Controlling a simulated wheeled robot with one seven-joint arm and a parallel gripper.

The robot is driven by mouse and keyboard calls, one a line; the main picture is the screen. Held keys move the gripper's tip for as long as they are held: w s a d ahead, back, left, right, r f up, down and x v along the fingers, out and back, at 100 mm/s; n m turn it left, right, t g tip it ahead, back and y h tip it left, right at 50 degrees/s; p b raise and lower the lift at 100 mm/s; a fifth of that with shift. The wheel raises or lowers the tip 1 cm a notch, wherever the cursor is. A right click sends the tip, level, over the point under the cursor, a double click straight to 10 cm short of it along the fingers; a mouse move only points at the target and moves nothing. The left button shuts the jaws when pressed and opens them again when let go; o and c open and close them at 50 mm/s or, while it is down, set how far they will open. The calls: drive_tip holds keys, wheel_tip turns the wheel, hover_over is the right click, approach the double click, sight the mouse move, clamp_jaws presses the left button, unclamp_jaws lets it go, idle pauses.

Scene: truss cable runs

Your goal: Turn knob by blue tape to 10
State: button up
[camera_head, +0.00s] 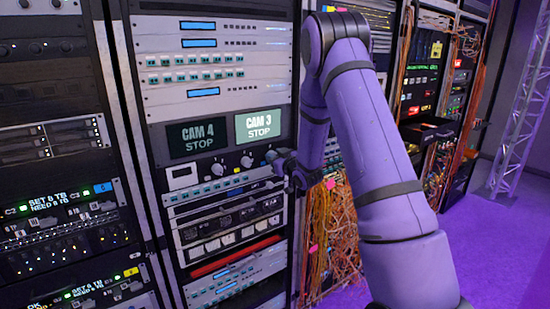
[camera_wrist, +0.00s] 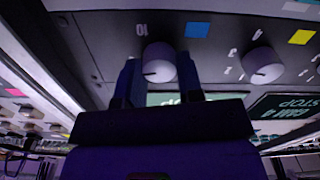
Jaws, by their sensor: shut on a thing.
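In the wrist view a pale round knob (camera_wrist: 159,62) sits between the two fingers of my gripper (camera_wrist: 159,75), one finger on each side, and my gripper is shut on it. A blue tape piece (camera_wrist: 197,29) is on the dark panel close by this knob. An upside-down "10" mark (camera_wrist: 142,29) is printed just beyond the knob. A dark line shows on the knob's near left side; I cannot tell which number it points to. In the head view my gripper (camera_head: 279,157) is at the right end of the knob row, and it hides most of the held knob and the tape.
A second pale knob (camera_wrist: 262,65) with yellow tape (camera_wrist: 301,37) stands beside the held one. Loose orange cables (camera_head: 335,235) hang right of the rack.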

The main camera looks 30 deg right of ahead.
drive_tip(key=shift+d+f+m, duration=0.1)
drive_tip(key=shift+m, duration=3.5)
drive_tip(key=shift+d+f+m, duration=0.1)
drive_tip(key=shift+m, duration=3.5)
drive_tip(key=o, duration=0.9)
drive_tip(key=s, duration=1)
drive_tip(key=shift+s+d, duration=0.15)
drive_tip(key=shift+s, duration=0.25)
